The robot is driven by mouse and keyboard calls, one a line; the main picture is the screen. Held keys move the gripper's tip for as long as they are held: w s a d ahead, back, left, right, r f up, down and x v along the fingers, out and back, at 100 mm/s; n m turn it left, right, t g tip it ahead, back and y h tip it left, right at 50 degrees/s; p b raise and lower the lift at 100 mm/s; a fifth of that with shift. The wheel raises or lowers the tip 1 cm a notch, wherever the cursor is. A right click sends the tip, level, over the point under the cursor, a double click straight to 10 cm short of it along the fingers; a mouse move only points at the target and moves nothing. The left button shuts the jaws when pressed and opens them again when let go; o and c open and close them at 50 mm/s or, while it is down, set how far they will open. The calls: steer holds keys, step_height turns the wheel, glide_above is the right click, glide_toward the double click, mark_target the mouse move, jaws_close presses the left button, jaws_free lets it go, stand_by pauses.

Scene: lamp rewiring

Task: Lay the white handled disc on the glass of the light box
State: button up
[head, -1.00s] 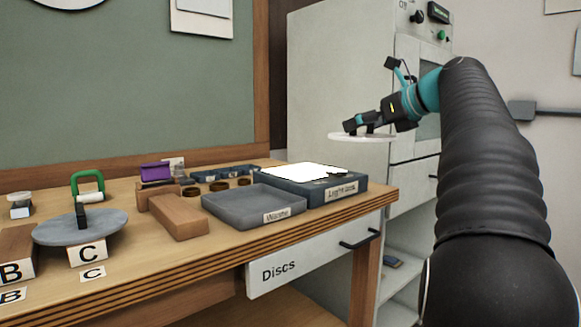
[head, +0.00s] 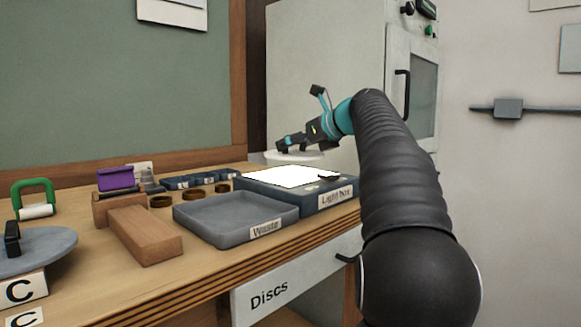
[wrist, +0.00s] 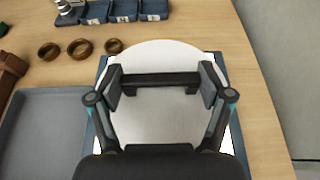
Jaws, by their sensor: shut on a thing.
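The white handled disc (head: 292,157) hangs level from my gripper (head: 292,144), above the light box (head: 335,196). In the wrist view my gripper (wrist: 160,85) is shut on the dark bar handle of the white disc (wrist: 160,120), one finger at each end of the bar. The disc covers much of the light box's lit glass (head: 292,176) in the wrist view; strips of bright glass and the box's dark rim show at its sides. In the head view the disc looks apart from the glass, with its far part near the cabinet.
The grey Waste tray (head: 236,212) stands left of the light box. Several brown rings (head: 193,192) and blue labelled boxes (head: 196,180) lie behind it. A small dark object (head: 329,178) sits on the box's right edge. A grey disc (head: 40,250) stands far left.

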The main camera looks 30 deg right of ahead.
mark_target(294, 175)
steer(key=shift+w+a+f, duration=0.25)
steer(key=shift+w+f, duration=0.15)
steer(key=shift+w, duration=0.15)
steer(key=shift+f+b, duration=1)
steer(key=shift+f, duration=0.95)
steer(key=shift+f, duration=0.15)
steer(key=o, duration=1.2)
steer(key=shift+s+d+r, duration=0.15)
steer(key=shift+s+r, duration=0.15)
steer(key=p+v, duration=0.1)
steer(key=v, duration=1)
steer(key=shift+s, duration=0.15)
